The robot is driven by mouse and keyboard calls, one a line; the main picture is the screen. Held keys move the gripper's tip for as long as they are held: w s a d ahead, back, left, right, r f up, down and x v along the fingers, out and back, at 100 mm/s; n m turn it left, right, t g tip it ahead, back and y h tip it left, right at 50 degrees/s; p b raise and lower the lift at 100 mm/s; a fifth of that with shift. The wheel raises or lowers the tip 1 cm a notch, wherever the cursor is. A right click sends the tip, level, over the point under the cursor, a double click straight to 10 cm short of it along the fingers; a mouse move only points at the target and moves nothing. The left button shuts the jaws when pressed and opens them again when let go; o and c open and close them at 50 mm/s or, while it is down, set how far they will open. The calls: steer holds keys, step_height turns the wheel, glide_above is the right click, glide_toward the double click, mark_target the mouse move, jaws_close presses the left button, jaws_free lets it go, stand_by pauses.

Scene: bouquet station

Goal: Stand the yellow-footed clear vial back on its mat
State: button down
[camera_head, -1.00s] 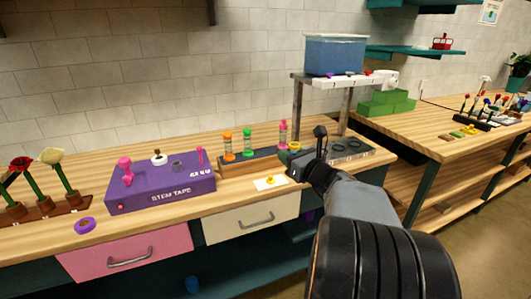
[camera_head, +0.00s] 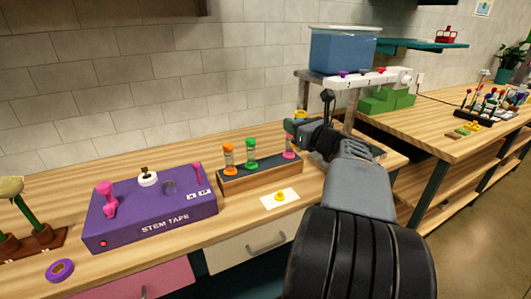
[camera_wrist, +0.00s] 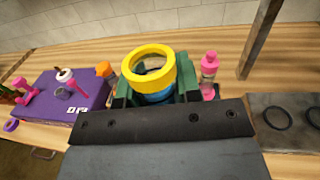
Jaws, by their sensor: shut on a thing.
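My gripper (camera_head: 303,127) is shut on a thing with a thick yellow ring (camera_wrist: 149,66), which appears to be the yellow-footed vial. In the wrist view the ring is at the top, open in the middle, with a blue part below it between the green fingers. Its clear wall cannot be made out. In the head view only a bit of yellow (camera_head: 300,115) shows above the gripper, beyond the rack's right end. A white card (camera_head: 268,203) with a small yellow item (camera_head: 280,196) lies on the bench. A grey slab with black rings (camera_wrist: 262,103) lies at right in the wrist view.
A wooden rack (camera_head: 235,188) holds orange, green and pink-capped vials; the pink one (camera_wrist: 209,75) stands close right of the held thing. A purple stem-tape box (camera_head: 150,212) is at left. A raised shelf on metal legs bears a blue tank (camera_head: 342,52).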

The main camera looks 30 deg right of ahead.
steer(key=w+f, duration=0.4)
steer(key=w+f+b, duration=0.1)
steer(key=w+f, duration=0.3)
steer(key=w, duration=0.1)
steer(key=w+f, duration=0.4)
steer(key=shift+w+d+b, duration=0.15)
steer(key=shift+w+b, duration=0.1)
steer(key=shift+b, duration=0.05)
steer(key=shift+f, duration=0.3)
steer(key=shift+f, duration=0.15)
steer(key=c, duration=0.8)
jaws_free()
